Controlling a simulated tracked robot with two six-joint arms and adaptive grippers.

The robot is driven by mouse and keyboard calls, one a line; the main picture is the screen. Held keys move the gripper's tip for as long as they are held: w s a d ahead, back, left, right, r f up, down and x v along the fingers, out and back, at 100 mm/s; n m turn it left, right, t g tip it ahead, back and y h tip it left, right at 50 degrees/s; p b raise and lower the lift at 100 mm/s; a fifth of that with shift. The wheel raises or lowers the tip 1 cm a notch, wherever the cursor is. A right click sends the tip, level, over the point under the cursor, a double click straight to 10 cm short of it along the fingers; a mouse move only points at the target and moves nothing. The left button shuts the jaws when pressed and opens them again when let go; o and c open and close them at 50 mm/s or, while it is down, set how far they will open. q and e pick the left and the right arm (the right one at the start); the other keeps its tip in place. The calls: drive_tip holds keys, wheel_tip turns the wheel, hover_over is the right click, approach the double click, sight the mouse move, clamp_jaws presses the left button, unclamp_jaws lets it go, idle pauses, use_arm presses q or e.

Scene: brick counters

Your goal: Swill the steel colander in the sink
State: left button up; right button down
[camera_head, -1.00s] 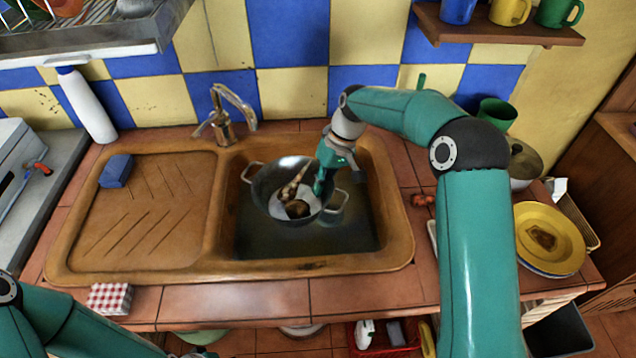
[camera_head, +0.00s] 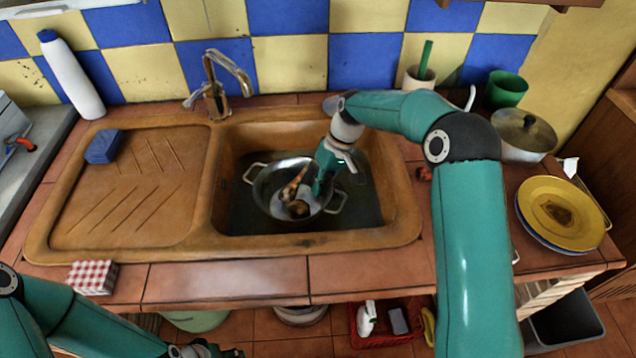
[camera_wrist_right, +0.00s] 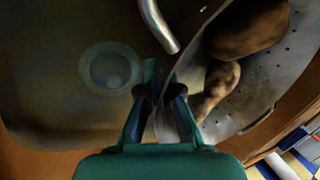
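The steel colander (camera_head: 268,182) sits inside the sink basin (camera_head: 240,208), with several brown, root-like pieces (camera_head: 297,190) in it. Its two loop handles show at left and right. My right gripper (camera_head: 320,188) reaches down to the colander's right side. In the right wrist view the fingers (camera_wrist_right: 163,100) are close together with the colander wall (camera_wrist_right: 188,128) pinched between them, beside a handle (camera_wrist_right: 158,25). Whether the colander touches the basin floor is not clear. My left gripper (camera_head: 205,350) is partly visible at the bottom edge, its fingers unclear.
The tap (camera_head: 216,90) stands behind the sink; no stream shows. The drainboard (camera_head: 130,200) holds a blue sponge (camera_head: 104,147). A checkered box (camera_head: 92,277) sits at the front edge. A lidded pot (camera_head: 525,132) and yellow plates (camera_head: 558,215) stand at right.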

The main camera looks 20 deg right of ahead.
sight(320, 198)
drive_tip(key=shift+f+b, duration=1.65)
drive_tip(key=shift+f, duration=1.25)
drive_tip(key=shift+r, duration=0.15)
drive_tip(key=shift+r+p, duration=0.4)
drive_tip(key=shift+r, duration=0.05)
drive_tip(key=shift+f, duration=0.1)
drive_tip(key=shift+f+b, duration=0.45)
drive_tip(key=shift+f, duration=0.1)
drive_tip(key=shift+r, duration=0.2)
drive_tip(key=shift+r+p, duration=0.45)
drive_tip(key=shift+f, duration=0.1)
drive_tip(key=shift+f+b, duration=0.45)
drive_tip(key=shift+f, duration=0.1)
